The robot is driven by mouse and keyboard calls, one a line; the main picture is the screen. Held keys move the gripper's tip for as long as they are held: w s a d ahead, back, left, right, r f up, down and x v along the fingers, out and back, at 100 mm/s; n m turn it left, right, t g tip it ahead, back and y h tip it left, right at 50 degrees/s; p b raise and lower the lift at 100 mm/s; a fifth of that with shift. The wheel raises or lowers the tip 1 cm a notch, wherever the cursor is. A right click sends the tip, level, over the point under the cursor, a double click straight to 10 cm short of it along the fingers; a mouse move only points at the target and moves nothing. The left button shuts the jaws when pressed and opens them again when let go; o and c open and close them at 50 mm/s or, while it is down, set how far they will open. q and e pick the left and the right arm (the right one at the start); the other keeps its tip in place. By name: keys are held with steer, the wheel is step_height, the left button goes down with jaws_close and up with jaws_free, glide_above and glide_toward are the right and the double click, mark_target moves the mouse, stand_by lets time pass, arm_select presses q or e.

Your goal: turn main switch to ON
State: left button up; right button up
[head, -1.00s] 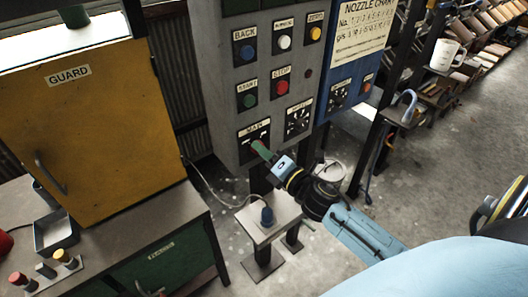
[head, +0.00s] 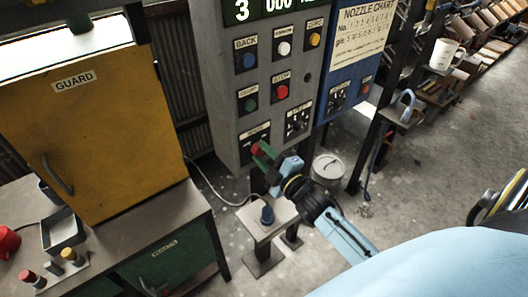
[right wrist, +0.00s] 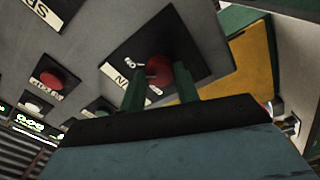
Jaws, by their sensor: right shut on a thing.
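The main switch (head: 256,148) is a red knob on a dark plate, low on the grey control panel (head: 226,100), under a MAIN label. My right gripper (head: 265,154) reaches it from the lower right, its green fingers at the knob. In the right wrist view the red knob (right wrist: 159,70) sits between the two green fingers (right wrist: 160,88), which are shut on it. White lettering shows on the plate beside it; the fingers cover part of the plate, and I cannot tell which position the knob points to. My left gripper is not in view.
Above the switch are several push buttons, including a red STOP button (head: 281,92), and a dial (head: 298,123) to its right. A lit display (head: 262,8) tops the panel. A yellow guard cabinet (head: 105,130) stands left.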

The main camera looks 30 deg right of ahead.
steer(key=shift+m+p, duration=0.35)
steer(key=shift+m, duration=0.75)
steer(key=o, duration=1)
steer(key=shift+c, duration=0.2)
steer(key=s+d+b, duration=0.1)
steer(key=s, duration=1.2)
steer(key=shift+s+f, duration=0.15)
steer(key=shift+f, duration=0.25)
steer(key=shift+b, duration=0.3)
